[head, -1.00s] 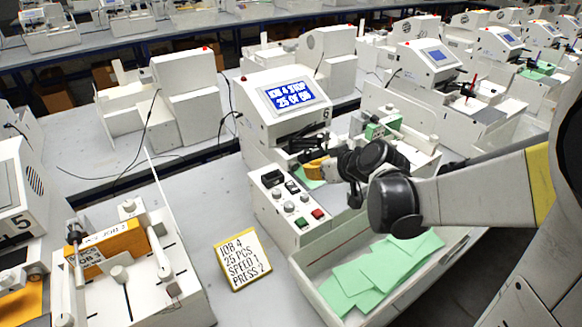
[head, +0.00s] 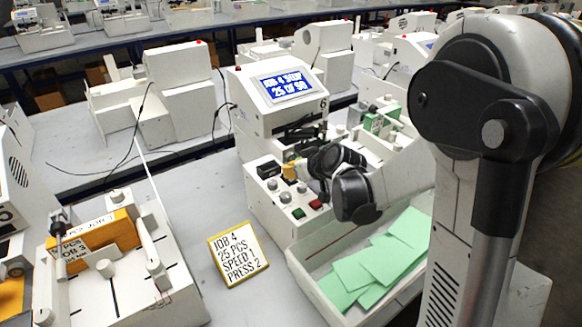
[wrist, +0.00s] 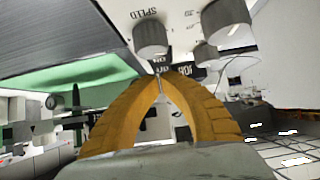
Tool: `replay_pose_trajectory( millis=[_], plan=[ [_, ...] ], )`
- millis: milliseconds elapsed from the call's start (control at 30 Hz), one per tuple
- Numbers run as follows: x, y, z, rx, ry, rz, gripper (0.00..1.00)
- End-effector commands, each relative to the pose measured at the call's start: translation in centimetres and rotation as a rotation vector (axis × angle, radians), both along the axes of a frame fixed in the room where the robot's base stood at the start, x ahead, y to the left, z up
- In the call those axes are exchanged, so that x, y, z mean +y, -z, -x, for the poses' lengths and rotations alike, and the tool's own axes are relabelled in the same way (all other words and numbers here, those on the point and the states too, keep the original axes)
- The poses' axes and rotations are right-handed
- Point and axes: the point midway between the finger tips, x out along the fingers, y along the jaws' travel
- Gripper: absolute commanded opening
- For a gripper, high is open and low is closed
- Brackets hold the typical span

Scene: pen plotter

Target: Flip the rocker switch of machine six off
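Machine six (head: 262,110) is the white unit with a blue display (head: 287,86) and a "6" on its side. Its sloped control panel (head: 262,200) carries a black block, knobs, a green button and a red button. My gripper (head: 290,171) is low over the panel's upper part, just right of the black block (head: 268,169). In the wrist view its orange fingers (wrist: 160,84) meet at the tips, with nothing visible between them.
Knobs, one marked SPEED (wrist: 151,38), stand close to the fingertips. A tray of green sheets (head: 375,262) lies in front of the panel. A job card (head: 238,254) stands left of it. A neighbouring machine (head: 120,265) holds an orange block.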

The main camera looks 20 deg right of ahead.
Motion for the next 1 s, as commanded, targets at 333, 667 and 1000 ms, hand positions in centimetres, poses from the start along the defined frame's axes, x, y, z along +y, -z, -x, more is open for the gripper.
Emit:
replay_pose_trajectory(
  millis=[333,667,1000],
  plan=[
    [0.2,0.1,-0.2,0.038,-0.004,0.013,0.0],
    [0.2,0.9,-0.5,0.165,-0.002,0.052,0.0],
    [-0.1,0.8,0.4,0.164,-0.002,0.052,0.0]
  ],
)
